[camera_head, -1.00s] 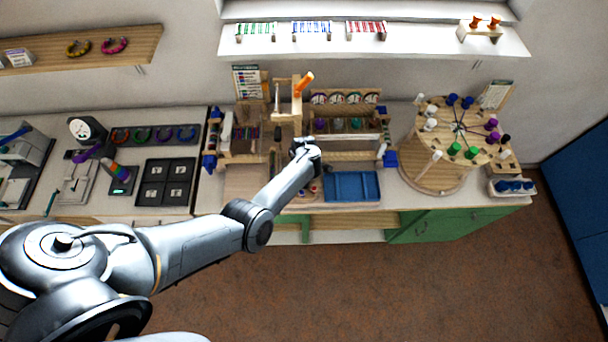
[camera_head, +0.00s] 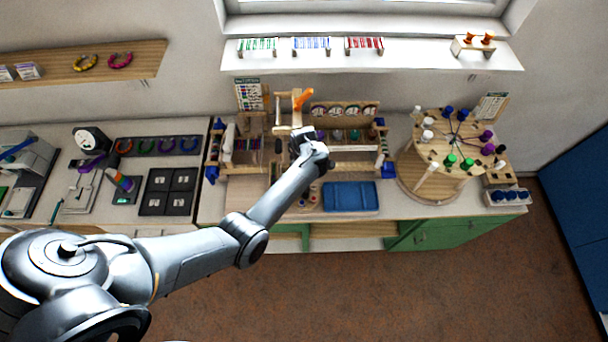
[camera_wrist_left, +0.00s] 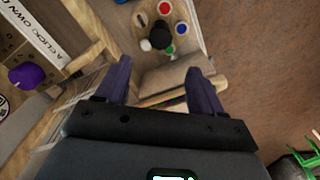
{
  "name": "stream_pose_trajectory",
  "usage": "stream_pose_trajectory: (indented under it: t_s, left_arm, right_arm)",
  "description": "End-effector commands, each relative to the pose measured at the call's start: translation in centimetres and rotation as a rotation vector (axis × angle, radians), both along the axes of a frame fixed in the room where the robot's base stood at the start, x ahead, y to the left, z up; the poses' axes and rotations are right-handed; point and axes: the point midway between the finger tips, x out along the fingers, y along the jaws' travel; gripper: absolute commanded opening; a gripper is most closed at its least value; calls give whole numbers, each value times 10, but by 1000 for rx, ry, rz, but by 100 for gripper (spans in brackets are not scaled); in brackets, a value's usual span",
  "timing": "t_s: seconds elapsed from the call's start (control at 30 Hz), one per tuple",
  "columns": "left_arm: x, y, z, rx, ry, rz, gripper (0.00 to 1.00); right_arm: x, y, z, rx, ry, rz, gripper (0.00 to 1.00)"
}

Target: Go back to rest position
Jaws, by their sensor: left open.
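My left arm reaches in from the lower left, and its gripper (camera_head: 300,138) hangs over the wooden bead rack in the middle of the counter. In the left wrist view the gripper (camera_wrist_left: 168,92) shows two purple fingers spread apart with nothing between them. Beyond the fingers is a light board with red, blue, white and green round spots and a black knob (camera_wrist_left: 160,38). The wooden rack (camera_wrist_left: 95,20) is at the left of that view, with a purple piece (camera_wrist_left: 27,75) on it. My right gripper does not show.
A blue tray (camera_head: 350,197) lies at the counter's front edge. A round wooden stand with coloured pegs (camera_head: 437,185) is to the right. A black four-part tray (camera_head: 167,192) and a row of bracelets lie left. An orange piece (camera_head: 303,99) tops the rack. The floor in front is clear.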

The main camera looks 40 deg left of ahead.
Motion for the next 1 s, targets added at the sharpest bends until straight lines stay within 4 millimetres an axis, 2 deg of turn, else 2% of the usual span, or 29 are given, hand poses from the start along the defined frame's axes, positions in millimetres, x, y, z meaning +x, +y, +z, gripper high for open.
stream_pose_trajectory:
  t_s: [0.5,0.67,0.87,1.0]
  left_arm:
    - [-1,1,2,1,-1,-4,68]
    - [-8,5,0,17,-20,-76,68]
    - [-39,9,3,72,-78,-370,68]
    - [-78,-4,18,127,-119,-702,68]
  right_arm:
    - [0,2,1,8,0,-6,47]
    - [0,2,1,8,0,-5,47]
    - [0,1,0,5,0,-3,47]
    - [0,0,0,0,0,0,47]
